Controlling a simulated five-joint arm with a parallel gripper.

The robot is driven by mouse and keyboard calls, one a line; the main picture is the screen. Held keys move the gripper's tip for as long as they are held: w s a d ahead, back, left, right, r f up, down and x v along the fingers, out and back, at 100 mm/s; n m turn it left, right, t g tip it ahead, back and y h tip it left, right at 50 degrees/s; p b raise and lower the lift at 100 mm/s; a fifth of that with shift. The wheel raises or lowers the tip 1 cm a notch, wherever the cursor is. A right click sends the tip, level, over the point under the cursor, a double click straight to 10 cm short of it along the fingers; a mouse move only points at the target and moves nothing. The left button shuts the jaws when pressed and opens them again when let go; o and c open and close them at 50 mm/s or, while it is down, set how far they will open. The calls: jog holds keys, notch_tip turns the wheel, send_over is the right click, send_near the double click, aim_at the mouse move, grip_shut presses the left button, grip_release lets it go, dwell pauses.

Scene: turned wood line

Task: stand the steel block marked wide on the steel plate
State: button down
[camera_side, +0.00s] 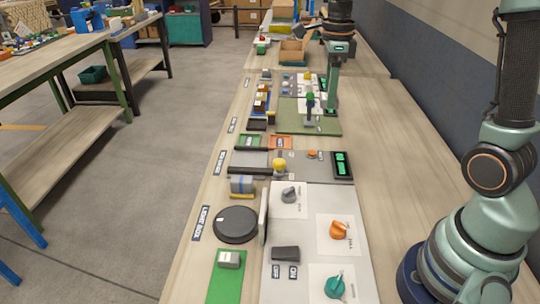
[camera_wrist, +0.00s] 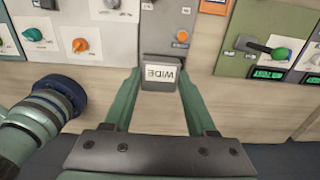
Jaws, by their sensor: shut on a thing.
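The steel block marked WIDE (camera_wrist: 161,73) is between my fingertips in the wrist view, its white label facing the camera and reading upside down. My gripper (camera_wrist: 160,80) is shut on it, a green finger on each side. Below it, bare wood shows between the fingers. In the side view my gripper (camera_side: 331,112) hangs from above, fingers pointing down; I cannot make out the block there. A flat grey panel (camera_side: 318,170) lies on the bench and also shows just beyond the block in the wrist view (camera_wrist: 163,22). I cannot tell whether it is the steel plate.
An orange knob (camera_wrist: 182,37) and a green-handled lever (camera_wrist: 278,53) stand near the held block. A dark round disc (camera_side: 236,224) and a grey block (camera_side: 229,259) on a green mat are at the near left. The bench's right strip (camera_side: 390,170) is bare wood.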

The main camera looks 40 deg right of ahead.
jog(key=w+a+r, duration=0.1)
jog(key=w+a, duration=0.4)
jog(key=w, duration=0.4)
send_over(249, 161)
jog(key=f, duration=0.1)
notch_tip(249, 161, down, 20)
jog(key=shift+f, duration=0.15)
jog(key=c, duration=0.5)
grip_release()
